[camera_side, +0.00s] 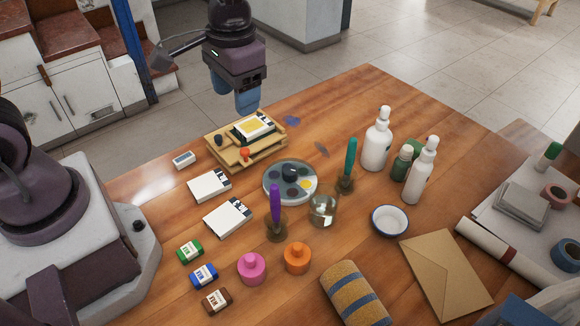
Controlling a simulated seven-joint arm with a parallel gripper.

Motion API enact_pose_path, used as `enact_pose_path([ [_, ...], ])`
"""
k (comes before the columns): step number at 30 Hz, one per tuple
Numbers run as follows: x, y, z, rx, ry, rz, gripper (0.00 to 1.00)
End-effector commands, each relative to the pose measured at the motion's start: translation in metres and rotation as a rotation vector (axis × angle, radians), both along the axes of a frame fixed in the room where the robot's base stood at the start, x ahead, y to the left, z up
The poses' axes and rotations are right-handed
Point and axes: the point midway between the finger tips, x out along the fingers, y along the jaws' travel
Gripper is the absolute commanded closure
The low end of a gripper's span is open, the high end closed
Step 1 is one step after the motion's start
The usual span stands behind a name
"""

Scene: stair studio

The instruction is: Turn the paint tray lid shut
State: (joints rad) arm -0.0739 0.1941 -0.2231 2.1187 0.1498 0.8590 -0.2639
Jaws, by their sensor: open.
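The round paint tray (270,194) lies flat near the middle of the table. Its grey-green lid (290,168) has a dark knob (290,173) at the centre. Several dark round spots show around the knob, and one yellow patch (306,184) shows at the right. How far the lid is turned is hard to tell. My gripper (247,108) points down, open and empty, with blue fingers. It is up and to the left of the tray, apart from it, over the back of a wooden press.
The wooden press (234,159) holds a yellow-and-white block. A purple brush (275,203), glass jar (323,209) and teal brush (350,159) crowd the tray's front and right. White bottles (377,143) stand farther right. White cards (209,186) lie left.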

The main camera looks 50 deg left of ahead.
Motion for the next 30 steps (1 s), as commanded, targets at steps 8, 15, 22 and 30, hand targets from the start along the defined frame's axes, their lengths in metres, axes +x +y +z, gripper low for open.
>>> enact_pose_path([
  [8,0.055,-0.033,-0.073,-0.035,0.067,0.158,0.41],
  [15,0.083,-0.040,-0.071,-0.041,-0.016,0.331,0.41],
  [22,0.082,-0.039,-0.093,-0.040,-0.013,0.350,0.41],
  [30,0.080,-0.037,-0.150,-0.040,-0.012,0.349,0.41],
])
